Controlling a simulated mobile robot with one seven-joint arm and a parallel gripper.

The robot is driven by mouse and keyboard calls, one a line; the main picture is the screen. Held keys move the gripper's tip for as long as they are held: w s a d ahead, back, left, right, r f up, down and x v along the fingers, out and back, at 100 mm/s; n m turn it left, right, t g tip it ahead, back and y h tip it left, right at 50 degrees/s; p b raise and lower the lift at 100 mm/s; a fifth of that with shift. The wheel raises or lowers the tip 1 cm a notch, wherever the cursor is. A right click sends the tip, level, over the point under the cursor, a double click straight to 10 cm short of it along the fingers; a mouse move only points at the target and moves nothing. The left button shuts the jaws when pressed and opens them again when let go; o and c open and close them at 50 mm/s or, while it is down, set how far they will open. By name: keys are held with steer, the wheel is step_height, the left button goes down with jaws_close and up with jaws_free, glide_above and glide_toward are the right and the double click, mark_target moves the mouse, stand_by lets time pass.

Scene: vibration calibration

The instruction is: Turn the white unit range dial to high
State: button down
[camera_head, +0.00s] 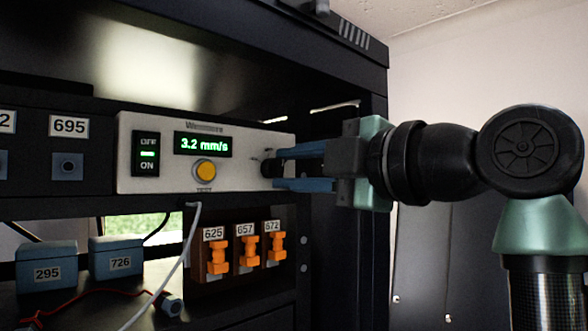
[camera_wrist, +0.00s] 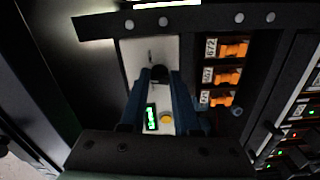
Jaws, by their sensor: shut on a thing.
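The white unit (camera_head: 150,175) sits in the dark rack, with an OFF/ON switch (camera_head: 147,153), a green display (camera_head: 203,144) reading 3.2 mm/s and a yellow TEST button (camera_head: 204,171). Its dark range dial (camera_head: 268,168) is at the right end of its face. My gripper (camera_head: 277,168) comes from the right, its blue fingers shut on the dial. In the wrist view, my gripper (camera_wrist: 160,80) has one finger on each side of the dial (camera_wrist: 159,73), in front of the white unit (camera_wrist: 138,50). The fingers hide much of the dial, and I cannot read its setting.
Orange switches (camera_head: 246,251) labelled 625, 657 and 672 sit just below the unit. A white cable (camera_head: 183,258) hangs in front of the rack. Blue boxes 295 (camera_head: 46,268) and 726 (camera_head: 116,258) stand lower left. The rack's right upright (camera_head: 345,225) is below my gripper.

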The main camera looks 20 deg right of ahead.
steer(key=m, duration=0.5)
steer(key=shift+a+m, duration=0.1)
steer(key=shift+m, duration=2.3)
steer(key=c, duration=0.6)
jaws_free()
steer(key=shift+f, duration=0.1)
steer(key=shift+c, duration=0.2)
steer(key=shift+s+f, duration=0.1)
steer(key=shift+s, duration=0.05)
